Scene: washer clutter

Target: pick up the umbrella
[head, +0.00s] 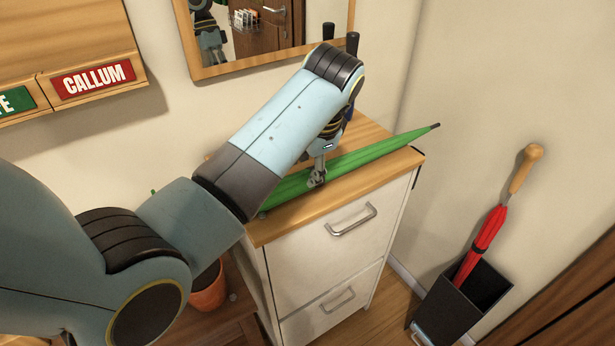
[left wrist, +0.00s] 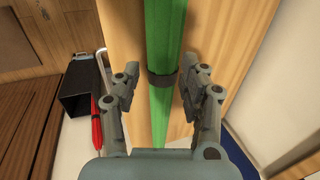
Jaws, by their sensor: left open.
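A closed green umbrella (head: 373,153) lies across the wooden top of a white cabinet, its dark tip pointing to the back right. My left arm crosses in front of part of it. My left gripper (head: 318,175) is at the umbrella, above the cabinet top. In the left wrist view the gripper (left wrist: 168,88) is open, with one finger on each side of the green umbrella (left wrist: 163,35) near its dark band. Gaps show between the fingers and the umbrella. A second umbrella, red with a wooden handle (head: 487,240), stands in a dark stand. My right gripper is not seen.
The cabinet (head: 330,245) has two drawers with handles. The dark umbrella stand (head: 463,305) is on the floor to its right. A mirror (head: 262,68) hangs behind. A terracotta pot (head: 209,290) is at the lower left.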

